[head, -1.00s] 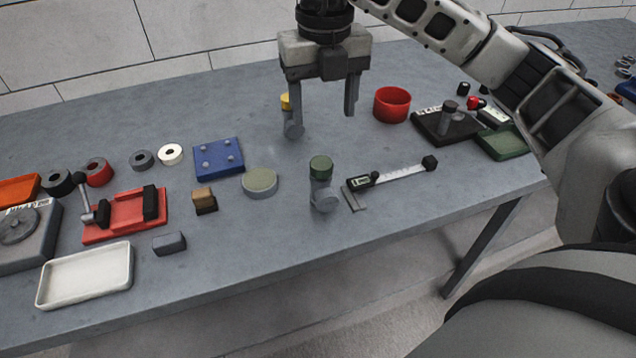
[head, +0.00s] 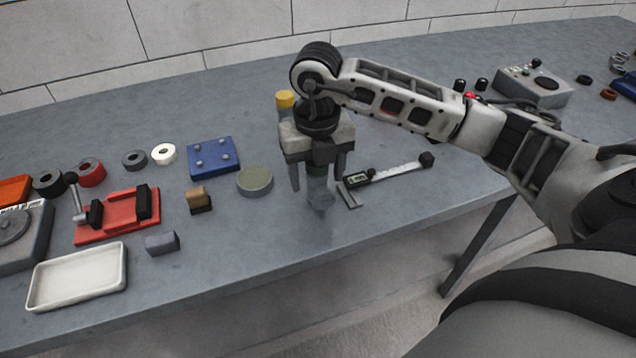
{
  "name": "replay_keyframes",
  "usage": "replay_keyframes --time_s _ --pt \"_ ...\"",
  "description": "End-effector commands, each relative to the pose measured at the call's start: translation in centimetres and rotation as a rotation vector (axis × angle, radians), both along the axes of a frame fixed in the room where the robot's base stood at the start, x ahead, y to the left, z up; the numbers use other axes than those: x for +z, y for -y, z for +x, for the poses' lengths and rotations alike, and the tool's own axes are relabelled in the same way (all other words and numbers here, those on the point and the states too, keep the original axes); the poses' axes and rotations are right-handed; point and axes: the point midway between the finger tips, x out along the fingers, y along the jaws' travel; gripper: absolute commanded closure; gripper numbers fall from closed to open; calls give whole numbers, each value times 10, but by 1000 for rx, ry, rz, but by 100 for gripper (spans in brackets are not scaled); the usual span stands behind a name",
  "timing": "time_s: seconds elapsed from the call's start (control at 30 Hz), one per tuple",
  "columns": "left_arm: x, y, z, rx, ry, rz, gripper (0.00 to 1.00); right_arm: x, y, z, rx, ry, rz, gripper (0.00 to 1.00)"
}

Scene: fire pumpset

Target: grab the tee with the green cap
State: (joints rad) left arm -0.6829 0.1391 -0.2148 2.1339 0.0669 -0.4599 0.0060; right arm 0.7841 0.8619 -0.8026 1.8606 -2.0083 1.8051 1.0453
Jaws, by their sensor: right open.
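The tee with the green cap (head: 320,195) stands upright on the grey table, left of the digital caliper. Its grey lower body shows below my gripper, and its green cap is mostly hidden behind the gripper body. My right gripper (head: 318,182) points down over this tee. Its fingers are open, one on the left and one on the right of the tee, with no visible grip on it. Another tee with a yellow cap (head: 285,100) stands farther back, partly hidden behind my wrist. My left gripper is not in view.
A caliper (head: 385,177) lies close on the right. A round green-grey disc (head: 255,181) lies to the left, with a blue plate (head: 213,156) behind it. A red vise (head: 118,215) and a white tray (head: 80,276) are farther left. The table front is clear.

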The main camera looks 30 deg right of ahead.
Motion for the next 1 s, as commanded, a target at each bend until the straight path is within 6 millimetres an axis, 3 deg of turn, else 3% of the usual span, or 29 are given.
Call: replay_keyframes --time_s 0.27,0.47,0.77,1.0 --pt "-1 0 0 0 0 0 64 -3 0 0 1 0 0 41" --pt "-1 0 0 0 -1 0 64 -3 0 0 1 0 1 97" --pt "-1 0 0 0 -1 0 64 0 0 1 1 3 1 98" --pt "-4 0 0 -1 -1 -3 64 20 0 2 2 9 2 98"
